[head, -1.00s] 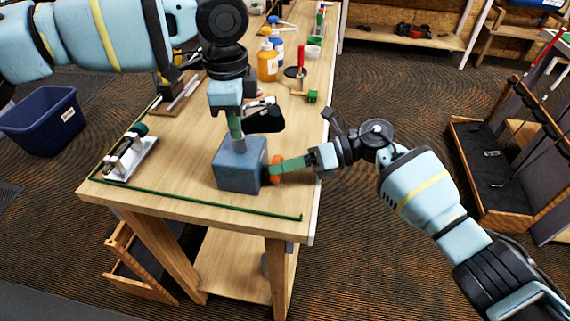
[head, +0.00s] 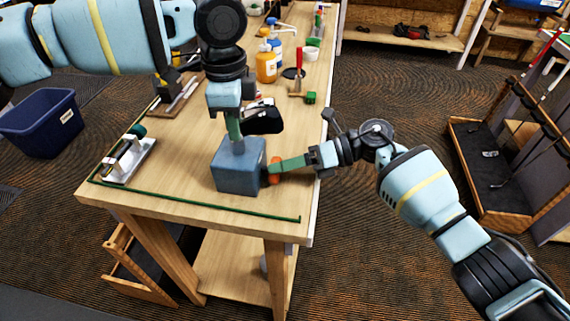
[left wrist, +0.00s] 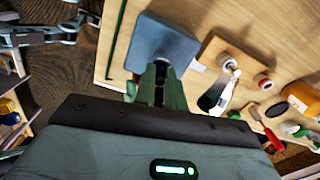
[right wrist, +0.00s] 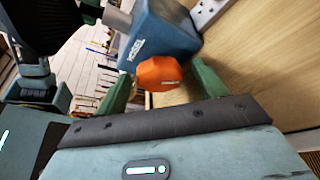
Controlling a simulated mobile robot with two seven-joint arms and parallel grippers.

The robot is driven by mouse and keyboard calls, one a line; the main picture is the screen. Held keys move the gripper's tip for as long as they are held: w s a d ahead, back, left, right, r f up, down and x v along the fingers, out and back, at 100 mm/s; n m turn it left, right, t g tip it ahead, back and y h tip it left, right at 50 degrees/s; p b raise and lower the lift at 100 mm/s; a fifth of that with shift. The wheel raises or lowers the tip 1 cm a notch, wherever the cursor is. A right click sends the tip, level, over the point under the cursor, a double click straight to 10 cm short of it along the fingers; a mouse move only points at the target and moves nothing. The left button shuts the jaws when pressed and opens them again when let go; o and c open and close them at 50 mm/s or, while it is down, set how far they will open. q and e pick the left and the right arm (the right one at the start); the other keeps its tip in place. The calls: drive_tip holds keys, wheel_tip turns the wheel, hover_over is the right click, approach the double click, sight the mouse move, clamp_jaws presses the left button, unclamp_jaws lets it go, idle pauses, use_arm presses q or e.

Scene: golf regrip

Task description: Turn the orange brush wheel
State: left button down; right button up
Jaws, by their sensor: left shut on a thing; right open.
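The orange brush wheel (head: 274,179) sits on the right side of a blue box (head: 238,178) near the table's front. In the head view the right gripper (head: 275,167) reaches in from the right and partly hides the wheel. My left gripper (head: 236,138) points down over the box, shut on the grey post (head: 238,147) on its top. The left wrist view hides the wheel.
A green shaft (head: 200,202) lies along the table's front edge. A white clamp fixture (head: 128,162) stands at the left. A black club head (head: 263,121) lies behind the box. Bottles (head: 266,66) and a red-handled tool (head: 299,58) stand farther back. The table's front middle is mostly clear.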

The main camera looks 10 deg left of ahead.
drive_tip(key=shift+s+a+f, duration=0.1)
drive_tip(key=shift+s+f, duration=0.05)
drive_tip(key=shift+f, duration=0.05)
drive_tip(key=shift+s+n+t, duration=0.1)
drive_tip(key=shift+n+t, duration=0.2)
drive_tip(key=shift+n, duration=0.3)
drive_tip(key=shift+s+n+t+h, duration=0.1)
drive_tip(key=shift+n+t+h, duration=0.2)
drive_tip(key=shift+n+t, duration=0.35)
drive_tip(key=n+t, duration=0.1)
drive_tip(key=n, duration=0.1)
drive_tip(key=n+t, duration=0.1)
drive_tip(key=n, duration=0.1)
drive_tip(key=shift+s+r, duration=0.2)
drive_tip(key=v, duration=1.2)
drive_tip(key=shift+r, duration=0.2)
drive_tip(key=shift+n+t, duration=0.25)
drive_tip(key=shift+t, duration=0.1)
drive_tip(key=x, duration=1.2)
drive_tip(key=shift+s+f, duration=0.25)
drive_tip(key=shift+f, duration=0.1)
